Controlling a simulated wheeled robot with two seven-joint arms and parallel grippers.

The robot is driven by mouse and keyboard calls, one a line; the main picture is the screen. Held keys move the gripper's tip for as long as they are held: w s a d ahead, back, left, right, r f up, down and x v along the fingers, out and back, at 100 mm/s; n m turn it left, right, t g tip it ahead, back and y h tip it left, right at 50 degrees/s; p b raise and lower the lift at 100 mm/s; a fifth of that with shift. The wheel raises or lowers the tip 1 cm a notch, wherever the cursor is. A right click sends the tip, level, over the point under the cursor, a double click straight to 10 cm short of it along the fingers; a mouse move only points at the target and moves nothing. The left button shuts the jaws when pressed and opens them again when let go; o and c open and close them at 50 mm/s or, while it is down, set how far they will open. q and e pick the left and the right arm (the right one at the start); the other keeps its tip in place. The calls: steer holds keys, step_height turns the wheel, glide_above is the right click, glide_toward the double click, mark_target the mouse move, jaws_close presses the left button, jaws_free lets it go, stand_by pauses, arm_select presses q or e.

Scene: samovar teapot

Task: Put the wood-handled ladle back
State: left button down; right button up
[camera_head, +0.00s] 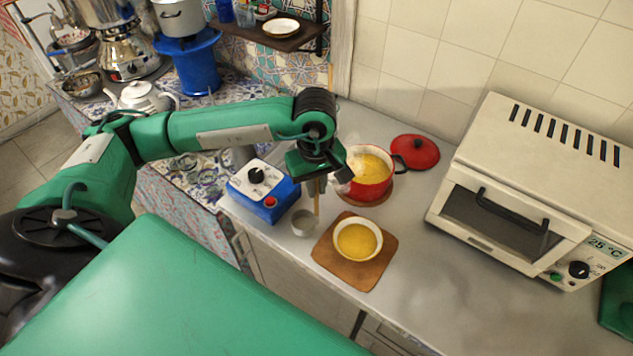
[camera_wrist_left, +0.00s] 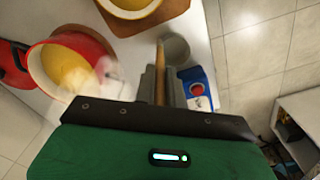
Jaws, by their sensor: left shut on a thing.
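My left gripper (camera_head: 316,184) is shut on the wood-handled ladle, whose tan handle (camera_wrist_left: 160,72) shows between the fingers in the left wrist view. In the head view, part of the handle (camera_head: 317,206) shows just below the fingers. My right gripper is not in view.
A red pot (camera_head: 371,174) of yellow soup steams close right of the gripper. A filled bowl (camera_head: 357,239) sits on a wooden board (camera_head: 365,276). A blue dial box (camera_head: 262,190) is at left, a red lid (camera_head: 415,151) behind, a toaster oven (camera_head: 535,190) at right.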

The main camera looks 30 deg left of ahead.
arm_select(q)
steer(key=shift+f, duration=0.15)
steer(key=shift+f+b, duration=0.2)
steer(key=shift+b, duration=0.15)
steer(key=c, duration=1.6)
jaws_free()
steer(key=shift+r, duration=0.1)
steer(key=shift+o, duration=0.6)
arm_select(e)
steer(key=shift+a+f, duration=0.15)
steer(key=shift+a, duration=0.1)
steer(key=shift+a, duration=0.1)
